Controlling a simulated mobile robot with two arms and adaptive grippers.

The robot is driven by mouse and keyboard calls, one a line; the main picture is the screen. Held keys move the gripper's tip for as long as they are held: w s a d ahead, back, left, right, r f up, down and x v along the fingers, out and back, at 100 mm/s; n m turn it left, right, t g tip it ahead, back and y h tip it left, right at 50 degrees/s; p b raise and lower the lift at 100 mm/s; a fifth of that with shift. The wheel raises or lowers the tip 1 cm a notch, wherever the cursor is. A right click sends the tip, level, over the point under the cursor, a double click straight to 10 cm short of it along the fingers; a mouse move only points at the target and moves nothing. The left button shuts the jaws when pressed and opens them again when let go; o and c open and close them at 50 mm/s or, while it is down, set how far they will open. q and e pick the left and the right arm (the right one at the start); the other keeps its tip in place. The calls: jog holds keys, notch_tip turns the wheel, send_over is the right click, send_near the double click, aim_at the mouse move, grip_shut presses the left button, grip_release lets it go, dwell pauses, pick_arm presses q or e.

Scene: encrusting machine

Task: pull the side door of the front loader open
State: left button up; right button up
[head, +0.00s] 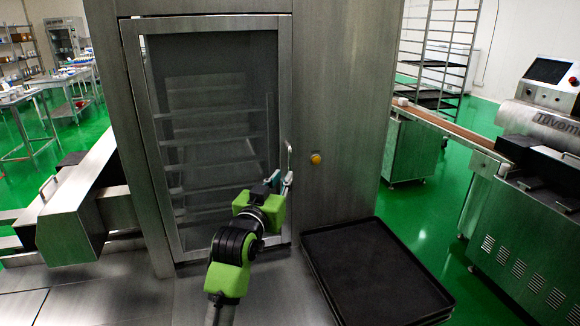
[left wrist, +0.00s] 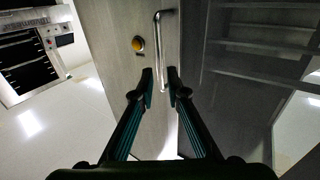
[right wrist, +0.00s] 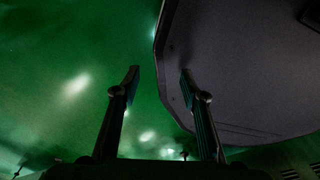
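The side door (head: 161,150) is a metal frame with a dark glass pane on the steel cabinet, and it looks closed. Its slim upright metal handle (head: 289,158) is at the door's right edge; it also shows in the left wrist view (left wrist: 158,30). My left gripper (head: 281,181) is at the lower part of the handle. In the left wrist view its two fingers (left wrist: 160,76) are apart, one on each side of the handle's lower part; I cannot tell if they touch it. My right gripper (right wrist: 159,77) is open and empty, outside the head view.
A stack of dark trays (head: 375,270) lies right of the door's foot. An orange button (head: 315,158) is right of the handle. A steel housing (head: 75,205) juts out at left. A conveyor (head: 450,127) and a machine (head: 530,200) stand at right. Green floor lies between.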

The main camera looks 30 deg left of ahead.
aim_at(289, 169)
pick_arm(q)
jog(key=x, duration=0.5)
jog(key=shift+w, duration=0.3)
jog(key=shift+w+a+p, duration=0.25)
jog(key=shift+w+p, duration=0.05)
jog(key=shift+w, duration=0.3)
grip_shut()
pick_arm(e)
jog(key=shift+w+a+r, duration=0.25)
jog(key=shift+w, duration=0.15)
jog(key=shift+w+a+r, duration=0.2)
jog(key=shift+w, duration=0.2)
